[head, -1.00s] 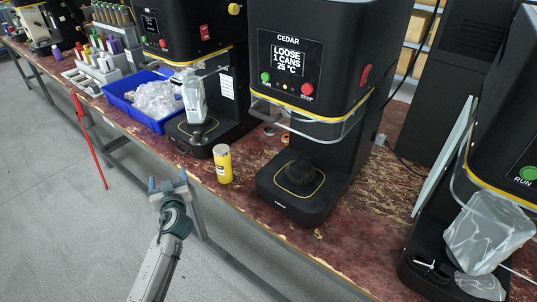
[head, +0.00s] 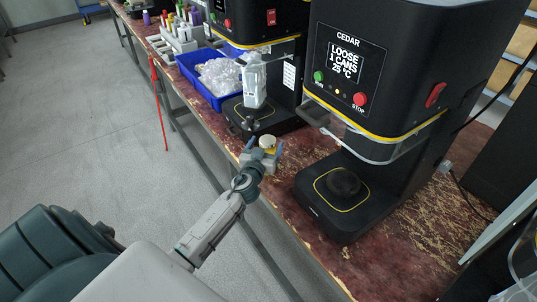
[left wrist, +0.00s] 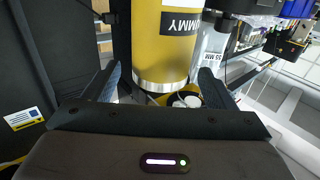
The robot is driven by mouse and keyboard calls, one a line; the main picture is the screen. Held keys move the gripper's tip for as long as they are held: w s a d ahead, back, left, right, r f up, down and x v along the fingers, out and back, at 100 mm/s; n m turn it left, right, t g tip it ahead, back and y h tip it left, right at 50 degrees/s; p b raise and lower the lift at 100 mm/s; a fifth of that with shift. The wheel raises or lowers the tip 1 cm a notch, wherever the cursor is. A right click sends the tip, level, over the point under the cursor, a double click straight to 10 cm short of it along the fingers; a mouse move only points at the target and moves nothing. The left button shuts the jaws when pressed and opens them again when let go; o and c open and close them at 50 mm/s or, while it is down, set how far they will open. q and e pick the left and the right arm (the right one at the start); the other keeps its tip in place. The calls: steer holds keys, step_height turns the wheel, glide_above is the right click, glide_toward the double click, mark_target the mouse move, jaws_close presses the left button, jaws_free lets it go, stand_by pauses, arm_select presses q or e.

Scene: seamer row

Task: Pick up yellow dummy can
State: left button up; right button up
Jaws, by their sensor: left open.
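The yellow dummy can (head: 267,142) stands on the worn red-brown bench, near its front edge, and only its pale top and a little of its side show in the head view. In the left wrist view the can (left wrist: 162,45) fills the upper middle, with a silver rim and a black label reading "MMY". My left gripper (head: 263,149) is at the can and open. Its two dark fingers (left wrist: 162,80) show on either side of the can's rim end, with small gaps. The right gripper is not in view.
The black CEDAR machine (head: 375,75) with its base plate stands right of the can. A blue bin (head: 190,67) holds clear plastic. A red pole (head: 158,105) leans at the bench's front.

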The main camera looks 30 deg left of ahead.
mark_target(270, 136)
arm_select(q)
steer(key=x, duration=0.4)
steer(key=shift+w+f+p, duration=0.1)
steer(key=shift+p, duration=0.2)
steer(key=shift+c, duration=0.5)
steer(key=c, duration=1.4)
